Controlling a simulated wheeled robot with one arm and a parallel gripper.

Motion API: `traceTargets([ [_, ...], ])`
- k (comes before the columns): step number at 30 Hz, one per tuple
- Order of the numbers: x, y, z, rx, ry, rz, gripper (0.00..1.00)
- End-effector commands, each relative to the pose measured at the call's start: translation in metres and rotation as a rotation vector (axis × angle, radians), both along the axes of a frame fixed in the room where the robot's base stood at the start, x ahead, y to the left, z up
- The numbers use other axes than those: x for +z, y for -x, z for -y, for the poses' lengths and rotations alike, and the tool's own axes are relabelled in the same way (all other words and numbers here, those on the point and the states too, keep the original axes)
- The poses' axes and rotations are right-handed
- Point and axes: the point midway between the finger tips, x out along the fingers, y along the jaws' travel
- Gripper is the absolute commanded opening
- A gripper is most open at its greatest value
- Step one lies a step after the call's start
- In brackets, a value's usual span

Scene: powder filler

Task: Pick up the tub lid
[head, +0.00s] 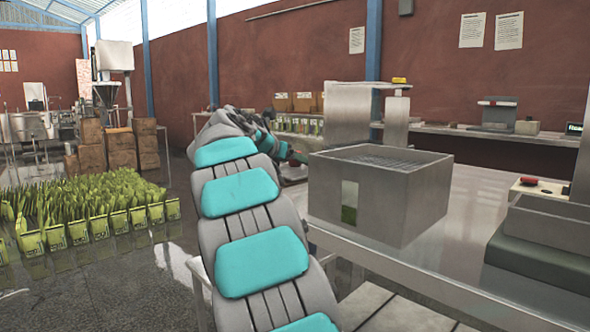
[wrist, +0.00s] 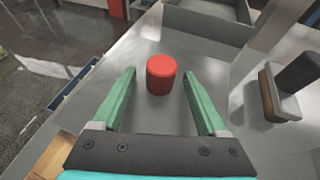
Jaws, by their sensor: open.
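A short red cylinder with a flat round top (wrist: 161,75) stands upright on the grey metal table in the wrist view. It is the only lid-like thing I see, but I cannot tell whether it is the lid alone or a lidded tub. My gripper (wrist: 159,76) is open, with one green finger on each side of the red piece and a gap on both sides. Nothing is held.
A grey metal box with a mesh top (head: 380,195) stands on the table (head: 440,260) right of my arm. In the wrist view, a brown-and-grey block with a dark top (wrist: 282,95) stands to the right.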

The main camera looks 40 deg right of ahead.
Motion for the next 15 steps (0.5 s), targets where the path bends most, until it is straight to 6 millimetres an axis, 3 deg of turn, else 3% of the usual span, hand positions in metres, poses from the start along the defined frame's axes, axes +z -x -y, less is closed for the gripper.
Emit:
traceTargets([
  [4,0.0003,0.0002,-0.0004,0.0,0.0,0.0,0.74],
  [15,0.0,0.0003,-0.0004,-0.001,-0.001,-0.001,0.33],
])
